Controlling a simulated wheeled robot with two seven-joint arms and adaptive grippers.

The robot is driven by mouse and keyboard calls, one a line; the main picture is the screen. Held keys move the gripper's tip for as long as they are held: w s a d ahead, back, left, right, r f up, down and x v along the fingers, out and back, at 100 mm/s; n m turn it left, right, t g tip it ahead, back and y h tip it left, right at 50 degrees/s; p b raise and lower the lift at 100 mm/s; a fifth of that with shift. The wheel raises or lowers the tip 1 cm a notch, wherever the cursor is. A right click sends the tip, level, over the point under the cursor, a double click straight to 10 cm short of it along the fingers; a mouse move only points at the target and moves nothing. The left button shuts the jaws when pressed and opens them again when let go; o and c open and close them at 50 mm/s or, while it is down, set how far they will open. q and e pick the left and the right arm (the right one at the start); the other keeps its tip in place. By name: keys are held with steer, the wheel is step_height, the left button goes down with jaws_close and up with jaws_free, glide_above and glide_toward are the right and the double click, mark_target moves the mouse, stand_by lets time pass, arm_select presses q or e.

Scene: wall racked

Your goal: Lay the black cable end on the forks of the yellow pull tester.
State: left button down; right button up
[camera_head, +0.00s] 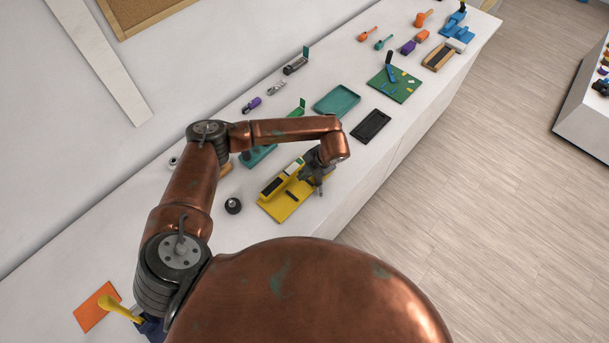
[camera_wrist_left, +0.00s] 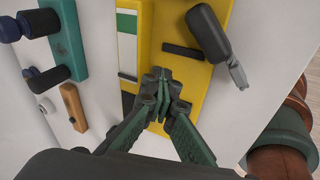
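The yellow pull tester (camera_head: 283,207) stands on the white counter; it also fills the middle of the left wrist view (camera_wrist_left: 197,85). It bears a white and green label, a dark panel and a short black bar (camera_wrist_left: 183,52). The black cable end (camera_wrist_left: 208,32), with a grey metal tip, is at the tester's right side in the wrist view. Its grey tip (camera_head: 321,189) shows below my gripper in the head view. My left gripper (camera_wrist_left: 163,80) is over the tester, its fingertips together, apart from the cable end. I cannot make out the forks. My right gripper is out of view.
A small black round object (camera_head: 233,205) stands left of the tester. A teal tool (camera_head: 258,156) lies behind it. A teal tray (camera_head: 337,100) and a black tray (camera_head: 371,126) lie beyond, with a green board (camera_head: 394,84). The counter's front edge is close to the tester.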

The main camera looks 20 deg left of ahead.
arm_select(q)
steer(key=shift+s+a+r+m+y, duration=0.1)
steer(key=shift+s+r+m+y, duration=0.1)
steer(key=shift+y, duration=0.3)
steer(key=shift+s+r+m+y, duration=0.1)
steer(key=shift+m+y, duration=0.1)
steer(key=shift+y, duration=0.3)
steer(key=shift+s+a+r+m+t+y+b, duration=0.15)
steer(key=shift+r+m+t+y+b, duration=0.1)
steer(key=shift+y+b, duration=0.25)
steer(key=shift+s+a+r+m+t+y+b, duration=0.15)
steer(key=shift+m+t+y+b, duration=0.15)
steer(key=shift+y, duration=0.4)
steer(key=shift+s+a+r+m+y, duration=0.1)
steer(key=shift+s+r+m+y, duration=0.2)
steer(key=shift+y, duration=0.3)
steer(key=shift+w, duration=0.1)
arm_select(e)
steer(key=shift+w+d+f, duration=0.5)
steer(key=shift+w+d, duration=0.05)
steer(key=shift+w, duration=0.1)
arm_select(q)
steer(key=shift+f, duration=0.1)
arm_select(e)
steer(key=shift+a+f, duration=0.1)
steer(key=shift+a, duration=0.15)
